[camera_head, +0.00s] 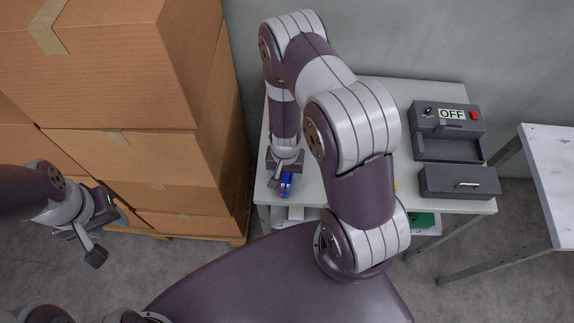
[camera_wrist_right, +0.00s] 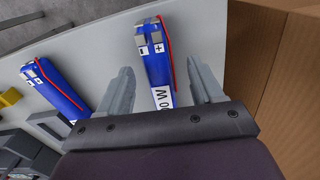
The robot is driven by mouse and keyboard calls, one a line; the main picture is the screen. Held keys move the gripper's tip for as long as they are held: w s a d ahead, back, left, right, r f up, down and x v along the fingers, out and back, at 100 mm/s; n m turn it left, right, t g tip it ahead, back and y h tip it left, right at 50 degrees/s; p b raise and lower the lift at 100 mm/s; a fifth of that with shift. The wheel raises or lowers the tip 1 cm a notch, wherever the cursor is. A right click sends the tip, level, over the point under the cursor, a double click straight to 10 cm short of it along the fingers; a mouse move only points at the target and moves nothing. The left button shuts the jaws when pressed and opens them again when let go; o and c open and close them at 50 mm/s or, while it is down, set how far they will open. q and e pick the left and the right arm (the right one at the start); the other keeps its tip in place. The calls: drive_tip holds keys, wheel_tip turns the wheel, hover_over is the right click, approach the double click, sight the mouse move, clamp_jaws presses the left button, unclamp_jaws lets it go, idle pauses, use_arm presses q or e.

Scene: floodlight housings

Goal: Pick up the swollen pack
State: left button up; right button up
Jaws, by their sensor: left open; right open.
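My right gripper (camera_head: 284,172) is open above the left part of the table. In the right wrist view, a blue pack (camera_wrist_right: 153,58) with a red wire, plus and minus marks and a white label lies between the open fingers (camera_wrist_right: 162,72). A second blue pack (camera_wrist_right: 54,87) lies left of the fingers. I cannot tell for certain which pack is swollen. In the head view one blue pack (camera_head: 287,183) shows beside the right gripper; my arm hides part of the table. My left gripper (camera_head: 102,228) is open and empty, away from the table, by the boxes.
Stacked cardboard boxes (camera_head: 110,65) on a pallet stand left of the light table (camera_head: 433,92). A grey device (camera_head: 447,146) with an OFF display and a grey drawer box (camera_head: 459,182) are at the table's right. Another pale table (camera_head: 556,165) stands further right.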

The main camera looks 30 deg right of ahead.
drive_tip(key=shift+s+d+f, duration=0.1)
drive_tip(key=shift+d+f, duration=0.05)
drive_tip(key=shift+f, duration=0.45)
drive_tip(key=shift+d+f, duration=0.15)
drive_tip(key=shift+f, duration=0.4)
drive_tip(key=shift+a, duration=0.15)
drive_tip(key=c, duration=1.1)
drive_tip(key=shift+r, duration=0.15)
drive_tip(key=r, duration=0.4)
drive_tip(key=shift+d+r+p, duration=0.2)
drive_tip(key=shift+p, duration=0.2)
drive_tip(key=s+d+r, duration=0.6)
drive_tip(key=s+d, duration=0.1)
drive_tip(key=d, duration=0.1)
drive_tip(key=shift+s+d+r, duration=0.15)
drive_tip(key=shift+d+r, duration=0.1)
drive_tip(key=shift+d, duration=0.15)
